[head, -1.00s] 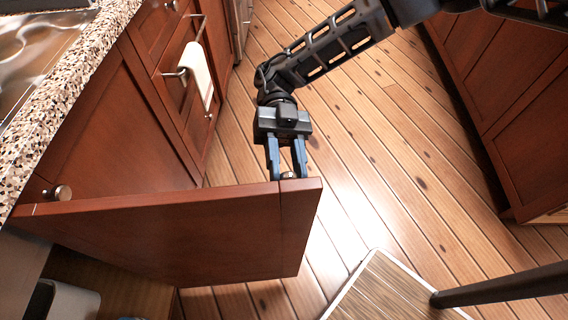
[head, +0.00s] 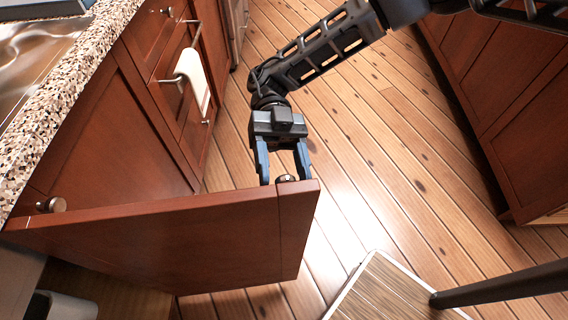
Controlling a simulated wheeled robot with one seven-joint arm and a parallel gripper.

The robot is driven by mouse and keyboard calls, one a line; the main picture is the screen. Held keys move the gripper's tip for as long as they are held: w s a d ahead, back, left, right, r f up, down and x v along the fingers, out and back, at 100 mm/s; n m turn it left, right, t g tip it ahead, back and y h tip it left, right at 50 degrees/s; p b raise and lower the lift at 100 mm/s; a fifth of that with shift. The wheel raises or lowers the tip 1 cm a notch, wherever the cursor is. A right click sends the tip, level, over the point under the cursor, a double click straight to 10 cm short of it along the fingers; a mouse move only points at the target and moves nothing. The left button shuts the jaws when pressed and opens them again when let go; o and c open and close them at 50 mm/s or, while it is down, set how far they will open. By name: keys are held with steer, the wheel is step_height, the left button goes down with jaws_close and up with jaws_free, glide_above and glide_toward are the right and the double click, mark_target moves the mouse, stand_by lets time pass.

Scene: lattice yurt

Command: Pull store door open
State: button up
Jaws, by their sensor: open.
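The store door (head: 170,250) is a reddish-brown wooden cabinet door. It stands swung out from the counter front, with the cabinet's inside showing behind it at the lower left. A round metal knob (head: 287,179) shows at the top of its free end. My gripper (head: 284,181) is at that end with its two blue fingers apart. The knob lies between or just beside the fingertips, and I cannot tell whether they touch it.
A speckled counter (head: 70,95) runs along the left above more cabinets, with a white towel (head: 193,78) on a bar. Dark red cabinets (head: 510,100) stand at the right. A wood-topped piece (head: 385,290) with a dark bar is at the bottom. Plank floor (head: 380,150) between is clear.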

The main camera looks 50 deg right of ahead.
steer(key=b+v, duration=0.1)
steer(key=v, duration=0.7)
steer(key=shift+b, duration=0.3)
